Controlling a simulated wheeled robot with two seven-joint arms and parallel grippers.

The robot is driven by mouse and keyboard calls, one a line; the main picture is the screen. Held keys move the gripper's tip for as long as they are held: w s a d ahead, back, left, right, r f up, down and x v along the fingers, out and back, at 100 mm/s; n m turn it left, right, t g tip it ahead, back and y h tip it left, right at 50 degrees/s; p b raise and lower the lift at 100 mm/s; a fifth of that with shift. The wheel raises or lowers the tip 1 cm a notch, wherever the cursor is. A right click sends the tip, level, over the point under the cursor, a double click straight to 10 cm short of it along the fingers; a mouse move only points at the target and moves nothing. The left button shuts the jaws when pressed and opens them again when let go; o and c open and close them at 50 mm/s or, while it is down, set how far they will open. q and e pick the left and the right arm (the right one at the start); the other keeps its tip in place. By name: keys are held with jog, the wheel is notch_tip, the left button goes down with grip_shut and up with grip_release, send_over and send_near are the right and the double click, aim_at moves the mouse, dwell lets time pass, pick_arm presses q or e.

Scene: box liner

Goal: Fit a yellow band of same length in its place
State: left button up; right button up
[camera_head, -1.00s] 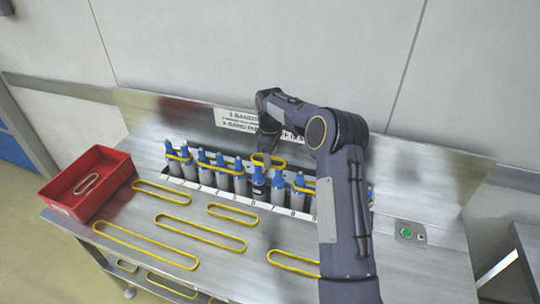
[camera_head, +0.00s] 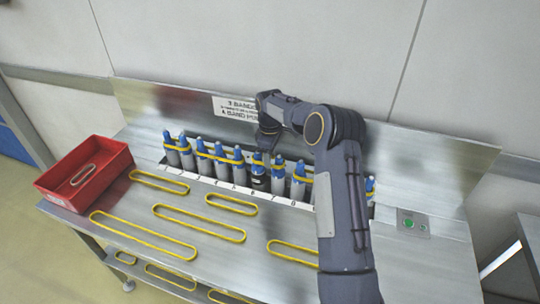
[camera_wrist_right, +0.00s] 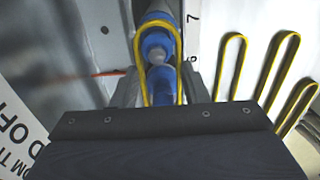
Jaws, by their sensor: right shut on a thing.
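A row of grey bottles with blue tops (camera_head: 202,160) stands in a slotted rack, and yellow bands loop around several of their necks. My right gripper (camera_head: 267,147) is over the middle of the row, pointing down. In the right wrist view it is shut on a yellow band (camera_wrist_right: 139,72), which surrounds blue bottle tops (camera_wrist_right: 157,48) between the fingers. Whether the band is seated on the necks cannot be told. Loose yellow bands of different lengths lie on the table: a short one (camera_head: 231,195), longer ones (camera_head: 160,207) (camera_head: 125,226), and others (camera_head: 150,174) (camera_head: 283,243).
A red bin (camera_head: 110,178) with a pale band inside stands on the table's left. A sign (camera_head: 235,107) is on the metal back panel. A green button (camera_head: 408,224) is at the right. More bands lie on a lower shelf. My right arm covers the row's right part.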

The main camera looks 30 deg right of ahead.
jog(key=o, duration=1)
jog(key=shift+o, duration=0.2)
jog(key=s+a+r+m+t+b, duration=0.1)
jog(key=s+r, duration=0.2)
jog(key=r, duration=0.4)
jog(key=s+a+r+m, duration=0.1)
jog(key=s+r, duration=0.2)
jog(key=r, duration=0.5)
jog(key=s+a+r+m+t+y, duration=0.1)
jog(key=s+a+r, duration=0.15)
jog(key=s, duration=0.35)
jog(key=s+a+r+m+t+y, duration=0.1)
jog(key=s+a+r, duration=0.15)
jog(key=s, duration=0.35)
jog(key=s+a+f+m+t+y, duration=0.1)
jog(key=s+a+f+m, duration=0.2)
jog(key=s, duration=0.6)
jog(key=s+a+f+m+t, duration=0.1)
jog(key=s+a+f+m, duration=0.1)
jog(key=s+a+f, duration=0.2)
jog(key=s+a, duration=0.3)
jog(key=s, duration=0.3)
jog(key=shift+a+m+t+y, duration=0.15)
jog(key=shift+m+t+y, duration=0.15)
jog(key=shift+m+y, duration=0.1)
